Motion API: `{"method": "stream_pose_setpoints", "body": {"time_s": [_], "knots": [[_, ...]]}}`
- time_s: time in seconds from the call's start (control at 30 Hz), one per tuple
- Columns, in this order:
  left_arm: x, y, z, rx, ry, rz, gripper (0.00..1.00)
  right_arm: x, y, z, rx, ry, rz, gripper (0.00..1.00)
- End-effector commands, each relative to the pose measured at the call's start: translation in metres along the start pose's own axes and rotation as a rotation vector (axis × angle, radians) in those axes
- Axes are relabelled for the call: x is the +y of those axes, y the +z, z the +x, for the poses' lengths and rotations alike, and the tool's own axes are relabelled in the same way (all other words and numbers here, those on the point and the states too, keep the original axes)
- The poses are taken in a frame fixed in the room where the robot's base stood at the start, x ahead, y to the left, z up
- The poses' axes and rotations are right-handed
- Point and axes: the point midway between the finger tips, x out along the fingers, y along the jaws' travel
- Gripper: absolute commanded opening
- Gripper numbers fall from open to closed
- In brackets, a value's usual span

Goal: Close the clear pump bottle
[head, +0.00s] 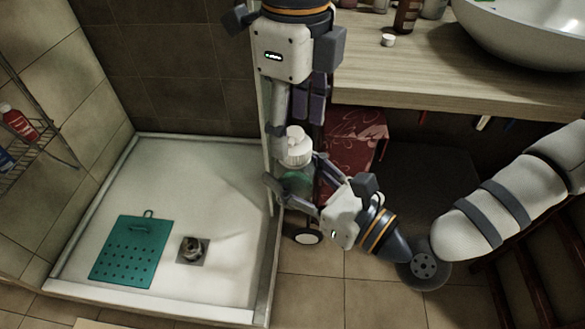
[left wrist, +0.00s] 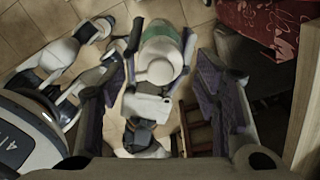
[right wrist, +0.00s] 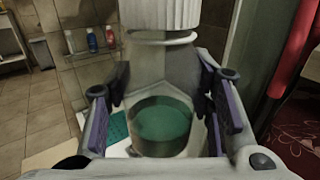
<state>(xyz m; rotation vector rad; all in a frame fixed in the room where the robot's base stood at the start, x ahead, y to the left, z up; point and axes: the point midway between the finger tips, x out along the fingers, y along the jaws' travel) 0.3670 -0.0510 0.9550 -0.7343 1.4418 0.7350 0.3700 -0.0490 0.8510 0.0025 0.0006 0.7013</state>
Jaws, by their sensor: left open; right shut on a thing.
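The clear pump bottle (head: 296,184) stands upright in my right gripper (head: 293,178), which is shut on its body. Green liquid lies at its bottom in the right wrist view (right wrist: 163,125). The white pump cap (head: 297,148) is on top, above the neck; its ribbed side shows in the right wrist view (right wrist: 160,14). I cannot tell whether it is seated tightly. My left gripper (head: 296,128) points down from above and is open, its fingers either side of the cap. In the left wrist view the cap (left wrist: 156,70) shows between the spread fingers.
A wooden counter (head: 450,85) with a white basin (head: 530,35), a small white cap (head: 388,40) and bottles is at upper right. A shower tray (head: 150,265) with a green mat (head: 132,250) is at left. A red patterned object (head: 352,140) stands behind the bottle.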

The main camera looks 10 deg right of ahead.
Motion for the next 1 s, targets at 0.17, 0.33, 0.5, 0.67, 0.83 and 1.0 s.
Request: {"method": "stream_pose_setpoints", "body": {"time_s": [0.17, 0.33, 0.5, 0.67, 0.83, 1.0], "knots": [[0.0, 0.0, 0.021, -0.001, 0.001, 0.0, 0.57, 0.0, 0.001, 0.0, -0.001, 0.0, 0.0, 0.0], [0.0, 0.0, 0.027, -0.001, -0.001, 0.0, 0.57, 0.0, 0.001, 0.0, -0.001, 0.0, -0.001, 0.0], [0.0, 0.0, 0.028, -0.001, -0.001, 0.0, 0.57, 0.0, 0.001, 0.0, -0.001, 0.0, -0.001, 0.0], [0.0, 0.0, 0.027, -0.001, -0.001, 0.0, 0.29, 0.0, 0.001, 0.0, -0.001, 0.0, -0.001, 0.0], [0.0, 0.0, 0.027, -0.001, -0.001, 0.0, 0.06, 0.0, 0.001, 0.0, -0.001, 0.0, 0.0, 0.0], [0.0, 0.0, 0.028, -0.001, 0.0, 0.076, 0.05, 0.0, 0.001, 0.0, -0.001, 0.0, 0.0, 0.0]]}}
